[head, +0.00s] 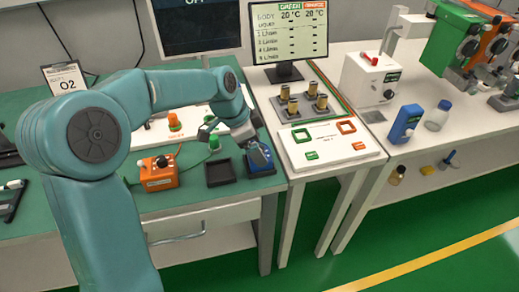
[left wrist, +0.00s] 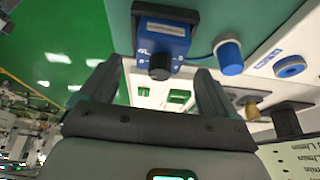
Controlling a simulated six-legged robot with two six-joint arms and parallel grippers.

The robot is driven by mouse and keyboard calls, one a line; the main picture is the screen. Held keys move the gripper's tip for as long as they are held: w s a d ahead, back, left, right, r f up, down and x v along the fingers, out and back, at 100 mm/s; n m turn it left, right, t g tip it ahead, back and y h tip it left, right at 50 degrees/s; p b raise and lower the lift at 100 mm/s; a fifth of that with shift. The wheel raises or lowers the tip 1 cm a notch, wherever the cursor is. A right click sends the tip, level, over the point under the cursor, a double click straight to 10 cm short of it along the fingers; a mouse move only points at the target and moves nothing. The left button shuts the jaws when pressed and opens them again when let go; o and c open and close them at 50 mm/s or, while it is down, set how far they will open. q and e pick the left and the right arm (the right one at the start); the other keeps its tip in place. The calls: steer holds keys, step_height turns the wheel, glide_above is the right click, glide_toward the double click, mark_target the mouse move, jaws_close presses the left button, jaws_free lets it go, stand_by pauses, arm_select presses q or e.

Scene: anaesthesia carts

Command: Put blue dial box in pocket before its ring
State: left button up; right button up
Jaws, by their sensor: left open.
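The blue dial box (head: 262,162) sits in a dark pocket at the right end of the green bench in the head view, partly covered by my gripper. In the left wrist view, the blue dial box (left wrist: 160,35) has a pale label and a black dial facing me. A dark rim (left wrist: 165,11) shows behind it.
An empty dark pocket (head: 220,172) lies left of the blue box. An orange box (head: 158,172) stands further left.

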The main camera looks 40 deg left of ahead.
arm_select(q)
steer(key=v, duration=0.9)
steer(key=shift+p, duration=0.3)
steer(key=shift+s+d, duration=0.1)
steer(key=shift+s, duration=0.05)
